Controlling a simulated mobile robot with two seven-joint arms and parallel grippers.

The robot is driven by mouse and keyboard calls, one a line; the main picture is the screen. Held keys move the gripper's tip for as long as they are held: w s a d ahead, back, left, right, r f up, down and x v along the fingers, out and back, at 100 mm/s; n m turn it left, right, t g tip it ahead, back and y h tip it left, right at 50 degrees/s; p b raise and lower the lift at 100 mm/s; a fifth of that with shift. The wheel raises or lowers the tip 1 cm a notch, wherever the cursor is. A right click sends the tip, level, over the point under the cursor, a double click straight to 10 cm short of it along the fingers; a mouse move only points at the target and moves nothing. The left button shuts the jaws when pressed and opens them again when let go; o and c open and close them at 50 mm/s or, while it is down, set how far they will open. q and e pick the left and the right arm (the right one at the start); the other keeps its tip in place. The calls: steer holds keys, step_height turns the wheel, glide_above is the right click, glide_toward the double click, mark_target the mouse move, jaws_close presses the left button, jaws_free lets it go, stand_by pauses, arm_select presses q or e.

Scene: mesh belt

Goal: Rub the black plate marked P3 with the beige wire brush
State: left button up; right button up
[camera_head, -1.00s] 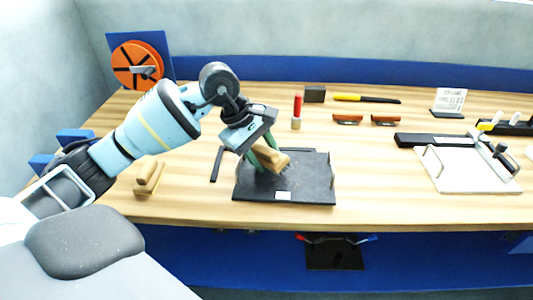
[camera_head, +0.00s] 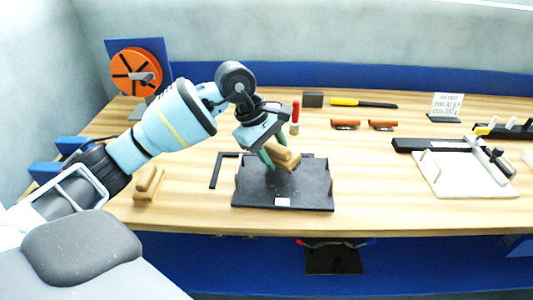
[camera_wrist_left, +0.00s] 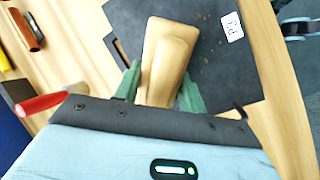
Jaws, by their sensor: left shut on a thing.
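My left gripper (camera_head: 273,156) is shut on the beige wire brush (camera_head: 287,158), with a green finger on each side of it. In the left wrist view the brush (camera_wrist_left: 165,62) shows its smooth wooden back between the fingers (camera_wrist_left: 158,88).
A second wooden brush (camera_head: 149,183) stands left of the plate. A black angled bar (camera_head: 217,170) lies beside the plate. A red-handled tool (camera_head: 295,116), dark block (camera_head: 313,99) and yellow-handled tool (camera_head: 362,103) are behind.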

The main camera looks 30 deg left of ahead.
mark_target(280, 145)
arm_select(q)
steer(key=shift+r, duration=0.1)
arm_select(e)
steer(key=shift+s, duration=0.15)
arm_select(q)
steer(key=shift+w+d, duration=0.1)
steer(key=shift+d+r, duration=0.1)
steer(key=shift+r, duration=0.05)
steer(key=shift+w+d+r+p, duration=0.2)
steer(key=shift+w+d+r, duration=0.1)
steer(key=shift+w+d, duration=0.25)
steer(key=shift+w+d+r+p, duration=0.15)
steer(key=shift+w+d+r, duration=0.15)
steer(key=shift+d, duration=0.45)
arm_select(e)
steer(key=shift+r, duration=0.4)
steer(key=shift+w, duration=0.3)
